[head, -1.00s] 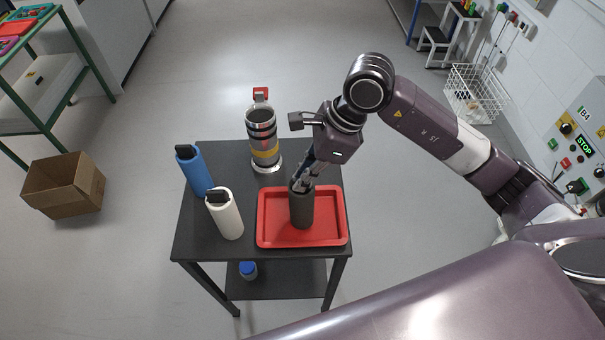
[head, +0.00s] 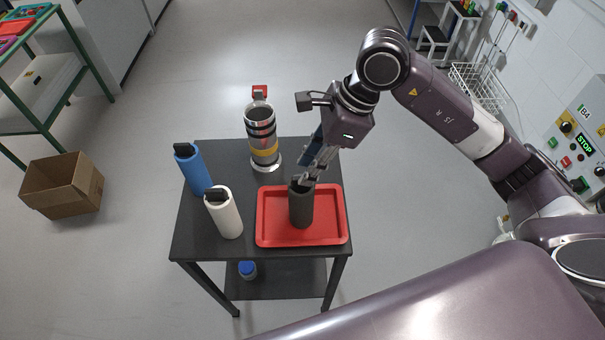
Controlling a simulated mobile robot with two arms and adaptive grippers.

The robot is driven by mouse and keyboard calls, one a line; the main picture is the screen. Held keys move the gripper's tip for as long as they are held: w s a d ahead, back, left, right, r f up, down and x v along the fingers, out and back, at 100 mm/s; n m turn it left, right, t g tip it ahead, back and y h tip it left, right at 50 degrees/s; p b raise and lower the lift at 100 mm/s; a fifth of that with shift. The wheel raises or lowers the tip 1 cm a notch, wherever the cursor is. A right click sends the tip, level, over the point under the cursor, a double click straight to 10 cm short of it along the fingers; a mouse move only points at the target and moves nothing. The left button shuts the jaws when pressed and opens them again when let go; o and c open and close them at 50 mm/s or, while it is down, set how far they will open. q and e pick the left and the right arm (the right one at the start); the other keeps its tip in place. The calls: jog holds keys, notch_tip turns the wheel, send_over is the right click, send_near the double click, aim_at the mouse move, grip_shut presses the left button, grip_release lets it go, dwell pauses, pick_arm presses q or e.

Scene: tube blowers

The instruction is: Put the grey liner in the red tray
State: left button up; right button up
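The grey liner (head: 301,208) is a dark grey cylinder with a black grip on top. It stands upright in the red tray (head: 272,238), right of the tray's middle. My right gripper (head: 309,178) is just above the liner's top, at its upper right. Its fingers look parted, and no liner hangs from them; whether a fingertip still touches the black grip is hard to tell. My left gripper is out of view.
A blue liner (head: 194,171) and a white liner (head: 225,214) stand on the left of the dark table (head: 215,261). A metal cylinder with a yellow band (head: 264,153) stands behind the tray. A cardboard box (head: 62,187) sits on the floor at left.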

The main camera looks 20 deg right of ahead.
jog(key=w+b+v, duration=0.1)
jog(key=v, duration=0.7)
jog(key=shift+s+r, duration=0.2)
jog(key=shift+s, duration=0.35)
